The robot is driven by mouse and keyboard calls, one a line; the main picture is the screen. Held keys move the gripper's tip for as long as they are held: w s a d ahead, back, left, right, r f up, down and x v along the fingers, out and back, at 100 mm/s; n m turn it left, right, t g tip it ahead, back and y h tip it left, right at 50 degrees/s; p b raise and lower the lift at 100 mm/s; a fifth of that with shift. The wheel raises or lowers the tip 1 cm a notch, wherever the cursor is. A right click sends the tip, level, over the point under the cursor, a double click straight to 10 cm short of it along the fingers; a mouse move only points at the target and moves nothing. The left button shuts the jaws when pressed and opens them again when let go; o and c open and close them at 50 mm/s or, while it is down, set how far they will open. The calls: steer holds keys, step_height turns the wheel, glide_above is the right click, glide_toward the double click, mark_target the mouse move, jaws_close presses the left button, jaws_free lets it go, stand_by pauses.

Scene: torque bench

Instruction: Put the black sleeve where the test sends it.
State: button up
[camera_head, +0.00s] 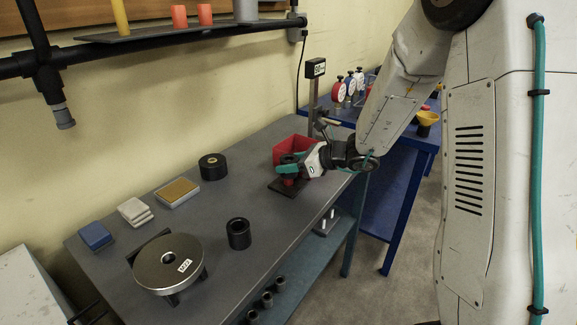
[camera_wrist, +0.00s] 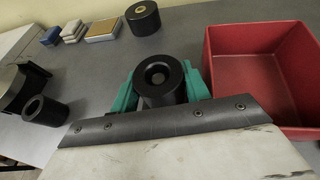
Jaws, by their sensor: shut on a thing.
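My gripper (camera_head: 288,163) is at the far part of the grey bench, beside a red bin. In the wrist view its teal fingers (camera_wrist: 160,86) are shut on a black sleeve (camera_wrist: 162,95), seen from above with a round recess in its top.
The red bin (camera_wrist: 262,72) is open and looks empty. A display (camera_head: 315,68) stands on a post behind it. A round disc on legs (camera_head: 168,264), a black roll (camera_head: 212,169), a tan block (camera_head: 177,192), white pads (camera_head: 134,211) and a blue block (camera_head: 95,237) occupy the bench.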

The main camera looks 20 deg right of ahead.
step_height(320, 180, up, 11)
stand_by(2.5)
stand_by(0.5)
